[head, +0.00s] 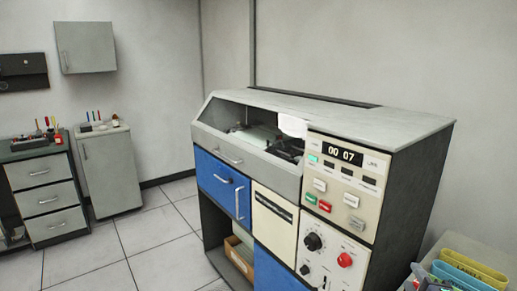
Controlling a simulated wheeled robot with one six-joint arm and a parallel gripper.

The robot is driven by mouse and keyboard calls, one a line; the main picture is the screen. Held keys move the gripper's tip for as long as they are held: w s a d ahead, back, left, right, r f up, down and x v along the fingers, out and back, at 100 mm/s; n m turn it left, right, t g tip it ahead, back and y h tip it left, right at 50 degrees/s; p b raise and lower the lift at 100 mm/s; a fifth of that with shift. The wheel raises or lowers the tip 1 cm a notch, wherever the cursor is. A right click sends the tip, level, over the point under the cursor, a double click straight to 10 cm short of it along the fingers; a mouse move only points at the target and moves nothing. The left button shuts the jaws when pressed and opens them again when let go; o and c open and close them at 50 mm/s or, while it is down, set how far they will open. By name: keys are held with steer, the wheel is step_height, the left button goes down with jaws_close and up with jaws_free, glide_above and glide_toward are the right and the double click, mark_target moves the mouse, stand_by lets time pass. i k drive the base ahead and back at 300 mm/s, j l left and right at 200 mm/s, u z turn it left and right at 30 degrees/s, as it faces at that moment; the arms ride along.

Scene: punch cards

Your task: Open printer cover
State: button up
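The printer is a large cabinet with a grey top (350,108), blue lower panels and a cream control panel. Its grey front cover (270,172) has a metal handle (229,158) at its left part. Above that front is a wide window or opening, through which a dark mechanism (288,149) and pale paper (255,136) show. I cannot tell if clear glass fills it. The cover looks lowered. A small white piece (293,125) stands at the right end of the opening. My gripper is not in view.
The control panel (345,185) has a "00 07" display and several buttons. A blue door (222,183) has its own handles. Drawers (45,200) and a grey cabinet (110,170) stand at left. Colored trays (470,268) sit at lower right. Tiled floor (150,235) is clear at left.

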mark_target(222, 111)
steer(key=i+j, duration=0.7)
steer(key=j, duration=0.2)
steer(key=i+j+u, duration=0.1)
steer(key=i+j, duration=0.6)
steer(key=j, duration=0.2)
steer(key=i+j, duration=0.75)
steer(key=k+j+u, duration=0.05)
steer(key=j, duration=0.05)
